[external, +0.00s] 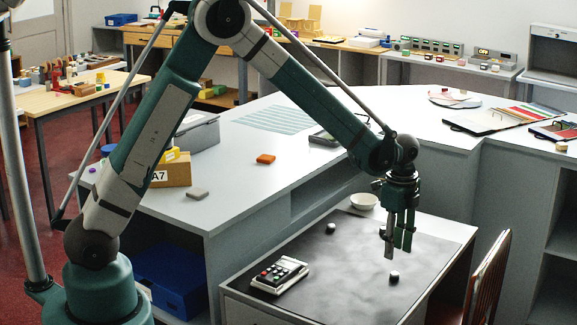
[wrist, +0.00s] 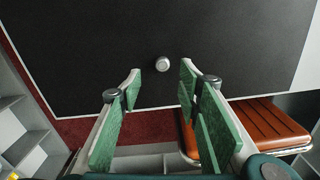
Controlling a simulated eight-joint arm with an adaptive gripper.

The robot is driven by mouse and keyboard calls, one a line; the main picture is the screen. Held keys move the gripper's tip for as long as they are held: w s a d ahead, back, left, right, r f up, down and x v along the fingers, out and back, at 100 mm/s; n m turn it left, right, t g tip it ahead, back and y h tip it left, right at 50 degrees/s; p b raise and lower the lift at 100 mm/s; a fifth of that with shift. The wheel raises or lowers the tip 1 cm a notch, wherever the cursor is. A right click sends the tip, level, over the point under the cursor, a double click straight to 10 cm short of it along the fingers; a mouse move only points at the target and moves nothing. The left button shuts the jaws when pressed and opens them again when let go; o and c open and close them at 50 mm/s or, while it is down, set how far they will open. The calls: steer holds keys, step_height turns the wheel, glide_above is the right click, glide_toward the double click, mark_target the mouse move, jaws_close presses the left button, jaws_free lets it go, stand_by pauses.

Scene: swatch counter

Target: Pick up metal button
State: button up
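A small round metal button (wrist: 162,63) with a pale silvery top lies on the black mat in the wrist view. It appears between and beyond the tips of my open, empty gripper (wrist: 160,76), not touching either finger. In the external view my gripper (external: 397,243) points down above the dark mat (external: 365,262). A small dark round piece (external: 394,276) lies on the mat just below it, probably the same button. A second small dark piece (external: 331,228) lies further left on the mat; I cannot tell its material.
A calculator-like device (external: 280,275) sits at the mat's left end, and a white bowl (external: 364,201) stands at the back edge. A wooden chair (external: 487,275) stands at the desk's right; its brown slatted seat (wrist: 262,128) shows lower right in the wrist view. The mat around the button is clear.

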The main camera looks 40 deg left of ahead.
mark_target(395, 273)
steer(key=shift+d+f, duration=0.15)
steer(key=shift+d, duration=0.05)
steer(key=shift+f, duration=1.3)
steer(key=shift+w+f+b, duration=0.15)
steer(key=shift+f+b, duration=0.2)
steer(key=shift+f, duration=0.95)
steer(key=shift+w+f+b, duration=0.1)
steer(key=shift+f+b, duration=0.25)
steer(key=shift+f, duration=0.95)
steer(key=c, duration=0.8)
